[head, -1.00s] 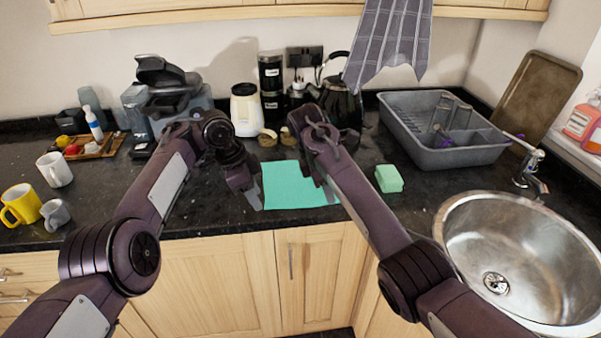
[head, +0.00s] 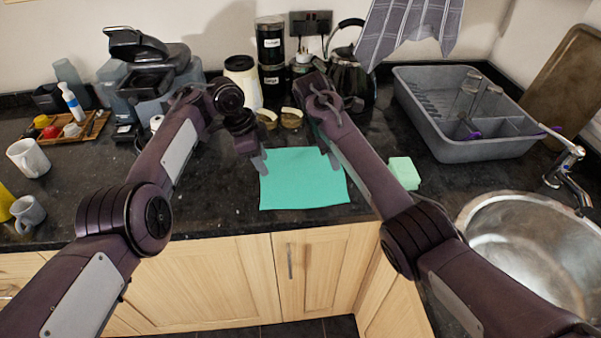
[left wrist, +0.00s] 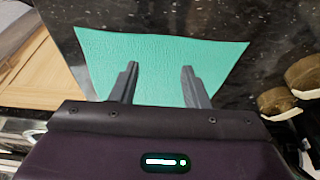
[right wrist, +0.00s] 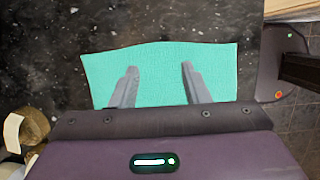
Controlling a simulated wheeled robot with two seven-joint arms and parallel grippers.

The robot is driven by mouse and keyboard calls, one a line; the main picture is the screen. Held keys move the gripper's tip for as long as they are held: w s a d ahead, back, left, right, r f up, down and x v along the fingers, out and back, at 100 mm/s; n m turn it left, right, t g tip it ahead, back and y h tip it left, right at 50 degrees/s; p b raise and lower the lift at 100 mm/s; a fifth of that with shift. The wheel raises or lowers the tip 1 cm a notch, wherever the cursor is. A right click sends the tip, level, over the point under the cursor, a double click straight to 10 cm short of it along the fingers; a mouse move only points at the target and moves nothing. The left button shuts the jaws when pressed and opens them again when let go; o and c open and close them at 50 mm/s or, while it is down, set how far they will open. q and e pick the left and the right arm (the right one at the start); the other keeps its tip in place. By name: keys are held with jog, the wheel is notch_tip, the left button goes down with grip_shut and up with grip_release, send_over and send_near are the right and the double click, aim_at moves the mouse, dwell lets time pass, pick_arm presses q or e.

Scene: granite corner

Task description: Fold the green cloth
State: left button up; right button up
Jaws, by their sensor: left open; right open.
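The green cloth (head: 303,183) lies flat and spread out on the dark granite counter, near its front edge. It also shows in the left wrist view (left wrist: 160,58) and the right wrist view (right wrist: 158,68). My left gripper (head: 262,168) is open and empty at the cloth's left side; its fingers (left wrist: 158,72) appear over the cloth. My right gripper (right wrist: 158,72) is open and empty, its fingers also over the cloth in its wrist view. In the head view my right forearm hides part of the cloth's right side and most of that gripper.
A green sponge (head: 404,173) sits right of my right arm. A grey dish rack (head: 465,145) and steel sink (head: 530,245) are at the right. Canisters (head: 270,50), a white jar (head: 243,80) and a kettle (head: 350,75) stand behind. Mugs (head: 28,158) are at the left.

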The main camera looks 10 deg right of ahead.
aim_at(267, 177)
pick_arm(q)
jog(key=f, duration=0.3)
jog(key=shift+w+f, duration=0.15)
jog(key=shift+w, duration=0.1)
pick_arm(e)
jog(key=f, duration=0.3)
jog(key=shift+w+f, duration=0.1)
jog(key=shift+w, duration=0.15)
pick_arm(q)
jog(key=shift+f, duration=0.1)
pick_arm(e)
jog(key=shift+f, duration=0.15)
jog(key=shift+s, duration=0.1)
pick_arm(q)
jog(key=shift+s, duration=0.1)
jog(key=shift+f, duration=0.1)
pick_arm(e)
jog(key=shift+f, duration=0.1)
pick_arm(q)
grip_shut()
pick_arm(e)
grip_shut()
